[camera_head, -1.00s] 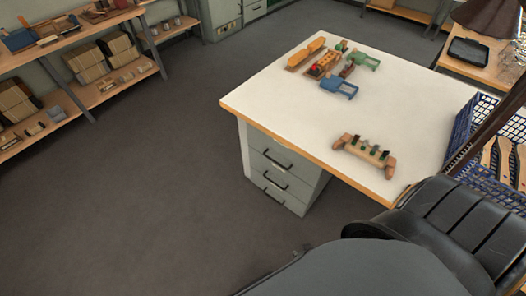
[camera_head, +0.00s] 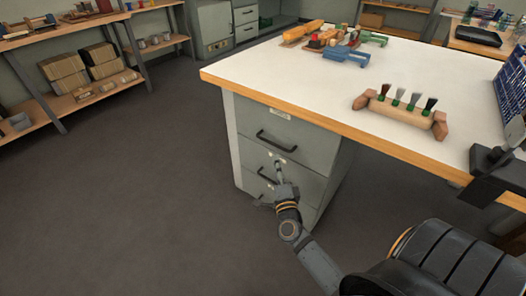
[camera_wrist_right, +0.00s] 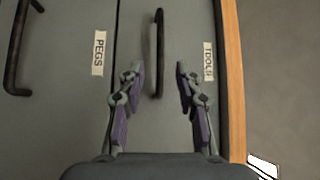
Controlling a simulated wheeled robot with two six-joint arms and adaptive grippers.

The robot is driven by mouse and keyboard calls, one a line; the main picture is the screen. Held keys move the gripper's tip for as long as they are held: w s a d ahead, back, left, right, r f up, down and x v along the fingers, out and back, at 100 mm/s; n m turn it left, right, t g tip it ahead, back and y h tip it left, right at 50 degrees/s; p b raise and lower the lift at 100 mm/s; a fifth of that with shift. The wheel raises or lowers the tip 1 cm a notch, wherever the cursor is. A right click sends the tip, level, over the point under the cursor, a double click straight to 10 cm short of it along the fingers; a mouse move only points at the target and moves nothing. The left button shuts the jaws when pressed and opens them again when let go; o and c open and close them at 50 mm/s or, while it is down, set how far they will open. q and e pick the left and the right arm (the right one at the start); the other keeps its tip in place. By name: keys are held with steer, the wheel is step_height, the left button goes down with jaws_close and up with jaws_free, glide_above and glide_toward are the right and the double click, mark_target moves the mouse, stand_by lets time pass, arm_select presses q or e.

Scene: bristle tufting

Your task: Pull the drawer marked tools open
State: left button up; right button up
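The grey drawer unit (camera_head: 308,150) stands under the white table, its visible drawers shut. In the right wrist view, the label TOOLS (camera_wrist_right: 208,61) is on the drawer nearest the wooden table edge, the top one. Its dark bar handle (camera_wrist_right: 157,50) also shows in the head view (camera_head: 277,142). My right gripper (camera_head: 279,166) is open and empty in front of the unit, below that handle in the head picture. In the wrist view its fingertips (camera_wrist_right: 159,76) lie either side of the handle's near end; contact is not visible. My left gripper is not in view.
The drawer marked PEGS (camera_wrist_right: 98,53) is below, with its own handle (camera_wrist_right: 18,45). The table's wooden edge (camera_head: 330,125) overhangs the drawers. A wooden holder with brushes (camera_head: 400,110) stands on top. A black clamp (camera_head: 492,175) sits at the table's right edge. Floor to the left is clear.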

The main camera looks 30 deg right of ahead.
mark_target(272, 143)
steer(key=b+x, duration=0.1)
steer(key=x, duration=0.9)
steer(key=shift+w+d, duration=0.1)
steer(key=shift+w, duration=0.15)
jaws_close()
